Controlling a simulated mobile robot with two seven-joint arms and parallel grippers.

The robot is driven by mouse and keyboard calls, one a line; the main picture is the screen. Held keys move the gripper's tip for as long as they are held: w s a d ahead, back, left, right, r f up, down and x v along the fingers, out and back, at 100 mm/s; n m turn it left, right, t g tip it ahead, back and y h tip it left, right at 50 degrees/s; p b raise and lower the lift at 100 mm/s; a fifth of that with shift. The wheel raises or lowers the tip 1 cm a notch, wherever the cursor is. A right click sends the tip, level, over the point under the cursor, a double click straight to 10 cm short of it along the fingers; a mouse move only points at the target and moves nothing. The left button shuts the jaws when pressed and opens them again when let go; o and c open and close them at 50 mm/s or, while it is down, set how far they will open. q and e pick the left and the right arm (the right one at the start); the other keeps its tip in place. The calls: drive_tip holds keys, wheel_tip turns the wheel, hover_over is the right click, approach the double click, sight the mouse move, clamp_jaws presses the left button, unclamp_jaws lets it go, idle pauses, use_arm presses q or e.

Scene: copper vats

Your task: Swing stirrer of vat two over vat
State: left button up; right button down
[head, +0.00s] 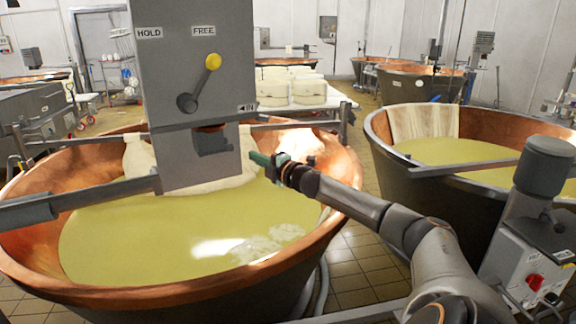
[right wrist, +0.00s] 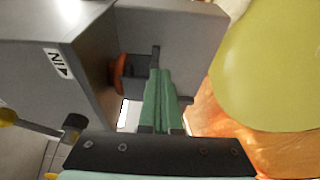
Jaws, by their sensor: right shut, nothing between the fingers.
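The stirrer unit, a grey box (head: 195,95), hangs over a copper vat (head: 110,290) holding pale yellow liquid (head: 150,235). Its front carries HOLD and FREE labels and a lever with a yellow knob (head: 212,62), tilted up right towards FREE. A lower grey block (head: 200,163) sits beneath the box, with an orange-brown part in the gap between. My right gripper (head: 258,158) is shut and empty, its green fingers at the right side of the lower block. In the right wrist view the shut fingers (right wrist: 160,85) lie beside the block; contact is unclear. My left gripper is out of view.
A grey bar (head: 100,195) reaches from the left to the stirrer unit. Another copper vat (head: 400,180) stands at the right, with a control box with a red knob (head: 535,282) before it. Cheese wheels (head: 290,88) lie on a table behind. Tiled floor shows between the vats.

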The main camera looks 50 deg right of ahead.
drive_tip(key=s+d+b, duration=0.1)
drive_tip(key=s+d, duration=0.2)
drive_tip(key=s, duration=0.4)
drive_tip(key=shift+s+f, duration=0.25)
drive_tip(key=shift+s, duration=0.1)
idle(0.4)
